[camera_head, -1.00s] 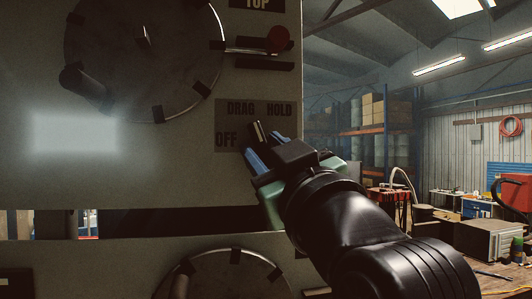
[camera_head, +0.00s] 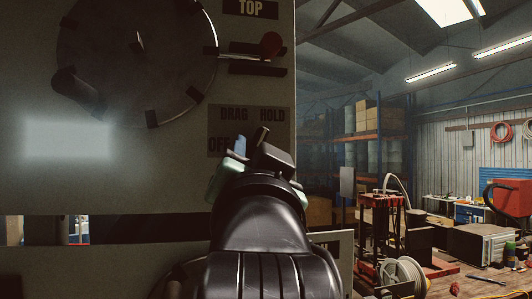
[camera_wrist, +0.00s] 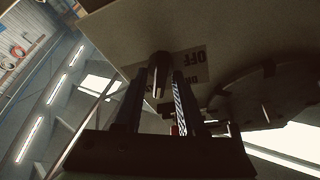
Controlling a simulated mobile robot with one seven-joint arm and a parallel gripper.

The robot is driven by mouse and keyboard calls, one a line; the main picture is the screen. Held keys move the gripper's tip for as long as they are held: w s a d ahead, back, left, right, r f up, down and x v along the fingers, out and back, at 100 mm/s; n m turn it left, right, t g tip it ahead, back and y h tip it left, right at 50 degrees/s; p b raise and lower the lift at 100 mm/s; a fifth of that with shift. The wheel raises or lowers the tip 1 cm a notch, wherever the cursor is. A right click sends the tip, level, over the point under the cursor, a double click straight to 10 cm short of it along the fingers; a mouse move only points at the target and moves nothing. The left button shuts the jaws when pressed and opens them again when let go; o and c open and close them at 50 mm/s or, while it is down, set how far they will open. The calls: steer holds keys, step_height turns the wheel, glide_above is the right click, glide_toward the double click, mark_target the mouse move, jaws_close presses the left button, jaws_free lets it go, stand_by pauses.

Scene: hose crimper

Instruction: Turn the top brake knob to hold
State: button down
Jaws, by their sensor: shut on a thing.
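The top brake knob (camera_head: 262,136) is a small dark bar on the upper panel, below the printed words DRAG (camera_head: 234,114) and HOLD (camera_head: 272,115). Its visible end leans up and right, towards HOLD. The OFF label is partly covered by my gripper. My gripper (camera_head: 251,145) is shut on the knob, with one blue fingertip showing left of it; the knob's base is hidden. In the wrist view the rounded knob (camera_wrist: 160,70) shows between my two dark fingers (camera_wrist: 157,100), with the upside-down OFF label (camera_wrist: 195,58) beside it.
A round disc (camera_head: 137,60) with dark clips and a handle is above left. A lower panel is mostly behind my arm. To the right stands a workbench with a reel (camera_head: 404,276).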

steer(key=shift+m+h, duration=0.4)
steer(key=shift+m, duration=0.3)
steer(key=c, duration=0.8)
jaws_free()
